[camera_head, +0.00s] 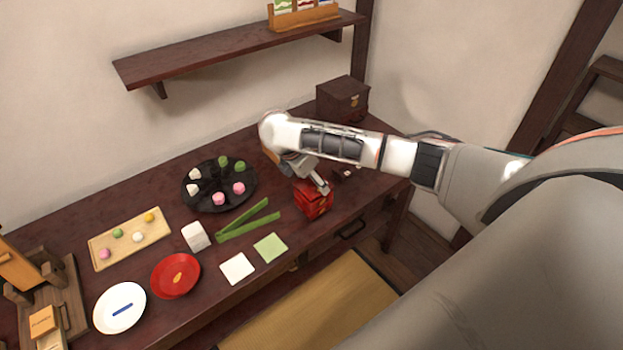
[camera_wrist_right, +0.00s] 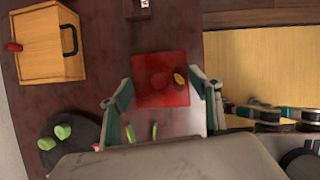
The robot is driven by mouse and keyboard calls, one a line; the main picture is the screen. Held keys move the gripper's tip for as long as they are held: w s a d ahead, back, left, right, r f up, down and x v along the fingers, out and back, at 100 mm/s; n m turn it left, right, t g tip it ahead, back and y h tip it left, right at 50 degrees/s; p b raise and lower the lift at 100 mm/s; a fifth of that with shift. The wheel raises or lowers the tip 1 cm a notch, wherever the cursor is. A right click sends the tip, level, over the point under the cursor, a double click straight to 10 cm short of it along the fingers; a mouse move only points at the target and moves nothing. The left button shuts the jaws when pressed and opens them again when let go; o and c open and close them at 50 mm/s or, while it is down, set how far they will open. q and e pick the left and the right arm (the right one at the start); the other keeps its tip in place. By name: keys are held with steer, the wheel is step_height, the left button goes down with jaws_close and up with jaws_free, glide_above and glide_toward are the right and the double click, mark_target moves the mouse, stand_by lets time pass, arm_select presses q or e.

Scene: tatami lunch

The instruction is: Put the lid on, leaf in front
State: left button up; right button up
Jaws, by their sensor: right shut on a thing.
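The red lid (camera_wrist_right: 150,65) is square, with a yellow leaf (camera_wrist_right: 180,79) near its right edge in the right wrist view, the side toward the table's front. My right gripper (camera_wrist_right: 163,99) is shut on it, a finger on either side. In the head view, a red box-like shape (camera_head: 311,203) shows below my right gripper (camera_head: 321,187), near the table's front right. I cannot tell there whether the lid touches the box below or is apart from it. My left gripper is not in view.
Left of the red box lie green strips (camera_head: 248,228), a green square (camera_head: 270,247) and a white square (camera_head: 237,268). A dark sweets platter (camera_head: 207,203) stands behind. A wooden box with a black handle (camera_wrist_right: 40,50) and a dark chest (camera_head: 342,100) stand at the back.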

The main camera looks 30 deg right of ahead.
steer(key=shift+f, duration=0.5)
steer(key=o, duration=1.2)
steer(key=v, duration=1.2)
